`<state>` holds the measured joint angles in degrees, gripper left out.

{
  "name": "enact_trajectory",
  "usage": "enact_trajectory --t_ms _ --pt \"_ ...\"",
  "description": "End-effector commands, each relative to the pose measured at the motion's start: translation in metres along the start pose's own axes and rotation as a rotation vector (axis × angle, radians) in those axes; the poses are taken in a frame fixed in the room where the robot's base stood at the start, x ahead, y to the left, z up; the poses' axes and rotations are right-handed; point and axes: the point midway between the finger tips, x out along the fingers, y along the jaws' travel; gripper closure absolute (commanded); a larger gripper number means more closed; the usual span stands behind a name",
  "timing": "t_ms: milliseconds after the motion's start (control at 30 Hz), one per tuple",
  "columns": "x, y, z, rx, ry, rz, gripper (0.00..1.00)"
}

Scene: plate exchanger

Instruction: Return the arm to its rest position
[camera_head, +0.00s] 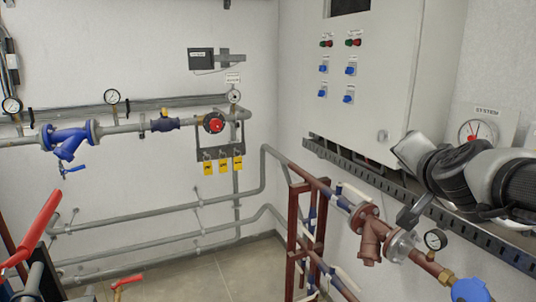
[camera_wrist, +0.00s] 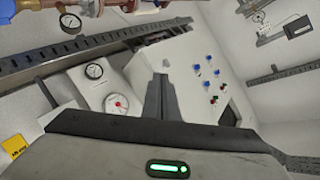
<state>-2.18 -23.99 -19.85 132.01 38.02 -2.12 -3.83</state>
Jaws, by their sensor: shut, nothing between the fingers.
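My gripper (camera_wrist: 160,80) shows in the wrist view with its dark fingers together at the middle of the picture. Nothing is between them. The grey gripper body with a green light fills the bottom of that view. In the head view my arm (camera_head: 475,180) reaches in from the right edge, bent, in front of the wall gauge panel and the cable tray. The gripper's fingertips cannot be made out clearly there.
A control cabinet (camera_head: 372,80) with buttons and blue switches hangs behind my arm. Beneath it runs a slotted cable tray (camera_head: 350,168). A red-brown pipe with a valve (camera_head: 369,235) and a gauge (camera_head: 435,240) lies below my arm. The floor (camera_head: 215,280) is open at centre.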

Motion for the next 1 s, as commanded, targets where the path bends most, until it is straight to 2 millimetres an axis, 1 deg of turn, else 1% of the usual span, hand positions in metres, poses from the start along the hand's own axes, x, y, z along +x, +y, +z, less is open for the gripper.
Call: enact_trajectory --t_ms 33,67,100,167,200,267,300,367,400,500,633,733,1000 --pt "-0.012 -0.013 0.028 -0.066 -0.086 -0.037 1.0" --pt "-0.02 -0.019 0.045 -0.109 -0.139 -0.054 1.0" --pt "-0.031 -0.025 0.069 -0.169 -0.211 -0.072 1.0" --pt "-0.05 -0.028 0.103 -0.267 -0.315 -0.091 1.0" --pt "-0.064 -0.026 0.126 -0.336 -0.386 -0.096 1.0" --pt "-0.087 -0.019 0.156 -0.44 -0.485 -0.091 1.0" --pt "-0.102 -0.011 0.173 -0.509 -0.545 -0.08 1.0" --pt "-0.122 0.004 0.194 -0.606 -0.625 -0.053 1.0" --pt "-0.135 0.015 0.204 -0.664 -0.67 -0.031 1.0" --pt "-0.159 0.04 0.219 -0.778 -0.752 0.026 1.0" --pt "-0.175 0.059 0.226 -0.853 -0.804 0.076 1.0" --pt "-0.178 0.063 0.227 -0.869 -0.816 0.089 1.0" --pt "-0.178 0.063 0.227 -0.867 -0.816 0.088 1.0"
